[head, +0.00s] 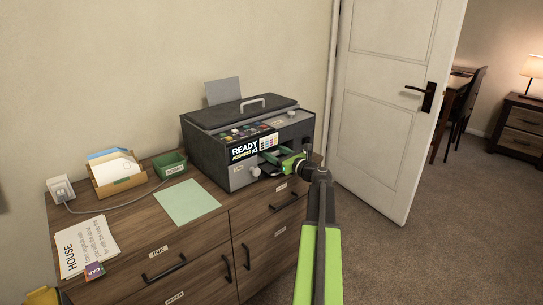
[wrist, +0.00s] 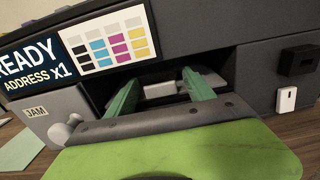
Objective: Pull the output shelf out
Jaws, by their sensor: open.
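A dark grey printer (head: 250,140) stands on the wooden cabinet, its screen reading "READY ADDRESS x1". My gripper (head: 268,163) is at the slot in the printer's front. In the wrist view my gripper (wrist: 163,82) has its two green fingers apart, reaching into the dark slot opening. A light grey piece, apparently the edge of the output shelf (wrist: 160,89), shows inside the slot between the fingers. No contact with either finger is clear. My gripper's body hides the slot's lower part, and the shelf cannot be made out in the head view.
A "JAM" panel with a round knob (wrist: 62,130) is left of the slot; a small white switch (wrist: 287,99) is right of it. A green sheet (head: 187,203), green tray (head: 170,164), envelope box (head: 117,174) and printed papers (head: 86,246) lie left. A white door (head: 390,100) stands right.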

